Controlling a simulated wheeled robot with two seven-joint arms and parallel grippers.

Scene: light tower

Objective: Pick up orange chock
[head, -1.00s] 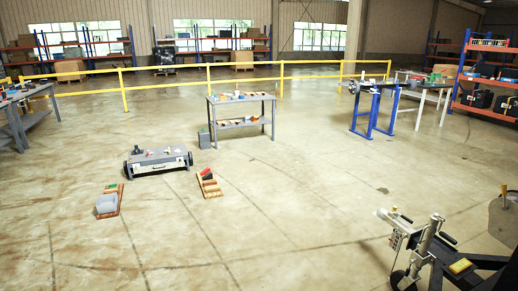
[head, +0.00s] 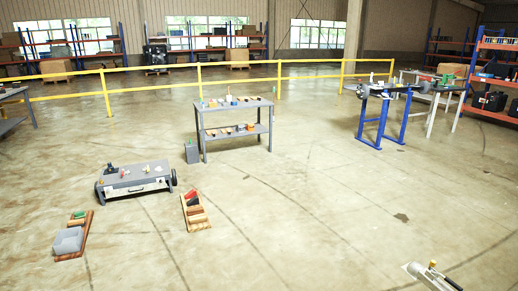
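I cannot single out the orange chock for certain. A small orange-yellow item (head: 213,103) sits on the top of the grey two-level worktable (head: 236,135), among several small parts. Another small orange item (head: 250,127) is on its lower shelf. Both are too small to tell their shape.
A low grey wheeled cart (head: 135,182) stands left of the worktable. Two wooden trays, one with a grey bin (head: 68,241) and one with a red item (head: 192,196), lie on the floor. A grey box (head: 191,152) stands beside the worktable.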

